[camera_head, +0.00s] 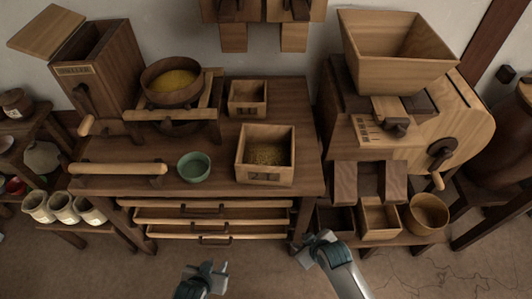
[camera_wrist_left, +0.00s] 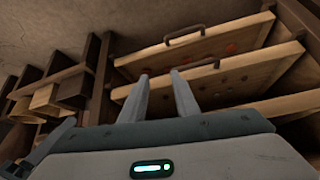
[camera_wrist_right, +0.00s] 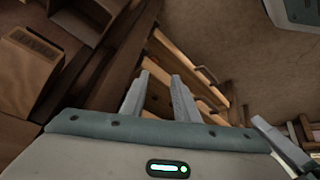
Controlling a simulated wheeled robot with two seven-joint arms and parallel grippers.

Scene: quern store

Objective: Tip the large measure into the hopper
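The large measure (camera_head: 265,176) is a square wooden box with a marked front, standing on the right part of the bench top with grain inside. The hopper (camera_head: 392,72) is a wide, flared wooden box on top of the mill at the right; its inside looks empty. My left gripper (camera_head: 206,267) is open and empty, low in front of the bench drawers. Its two parted fingers show in the left wrist view (camera_wrist_left: 160,85). My right gripper (camera_head: 314,244) is open and empty, below the bench's right front corner. Its parted fingers show in the right wrist view (camera_wrist_right: 160,88).
A smaller wooden box (camera_head: 247,112) stands behind the large measure. A green bowl (camera_head: 194,168) is to its left. A sieve of yellow meal (camera_head: 172,92) rests on a rack. Drawers (camera_head: 212,215) stick out below. The mill's crank (camera_head: 440,165) projects at the right.

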